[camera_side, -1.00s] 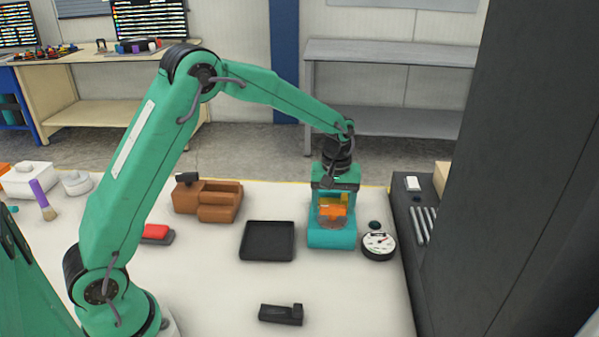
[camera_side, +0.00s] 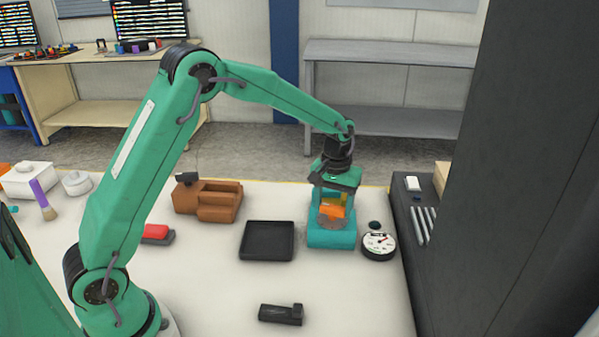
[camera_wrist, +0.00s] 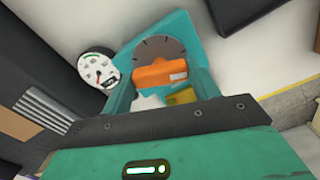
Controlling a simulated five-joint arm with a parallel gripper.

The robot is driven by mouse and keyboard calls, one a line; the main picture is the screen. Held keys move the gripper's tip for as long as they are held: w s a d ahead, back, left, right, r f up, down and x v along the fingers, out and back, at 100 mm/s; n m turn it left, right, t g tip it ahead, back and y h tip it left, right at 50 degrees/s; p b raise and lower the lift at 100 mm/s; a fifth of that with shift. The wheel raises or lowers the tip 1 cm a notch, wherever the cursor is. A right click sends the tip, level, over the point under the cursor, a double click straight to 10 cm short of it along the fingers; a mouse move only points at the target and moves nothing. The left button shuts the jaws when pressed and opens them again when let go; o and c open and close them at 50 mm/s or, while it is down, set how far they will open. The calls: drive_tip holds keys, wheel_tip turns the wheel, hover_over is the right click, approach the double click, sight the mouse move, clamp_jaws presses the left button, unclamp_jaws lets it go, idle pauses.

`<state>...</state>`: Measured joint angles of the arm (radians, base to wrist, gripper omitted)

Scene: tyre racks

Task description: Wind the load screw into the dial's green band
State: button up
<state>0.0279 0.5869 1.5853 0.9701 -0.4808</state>
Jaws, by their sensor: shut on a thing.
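The load screw shows as an orange grip (camera_side: 333,211) over a grey marked disc (camera_wrist: 160,53), set in a teal stand (camera_side: 332,239) right of centre. My gripper (camera_side: 333,203) points down over the stand and is shut on the orange grip, which also shows in the wrist view (camera_wrist: 160,73). The fingers partly hide the screw. The round white dial (camera_side: 379,243) stands just right of the stand and shows in the wrist view (camera_wrist: 98,69). Its needle is visible, but its green band is too small to place against the needle.
A black tray (camera_side: 267,257) lies left of the stand, with a brown holder (camera_side: 208,202) farther left. A small black block (camera_side: 281,314) lies in front. A dark bench with grey rods (camera_side: 424,226) and a tall dark panel (camera_side: 500,200) close off the right.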

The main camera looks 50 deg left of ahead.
sight(333, 206)
drive_tip(key=shift+m, duration=2)
drive_tip(key=shift+r, duration=0.1)
drive_tip(key=o, duration=1)
drive_tip(key=shift+r, duration=3.85)
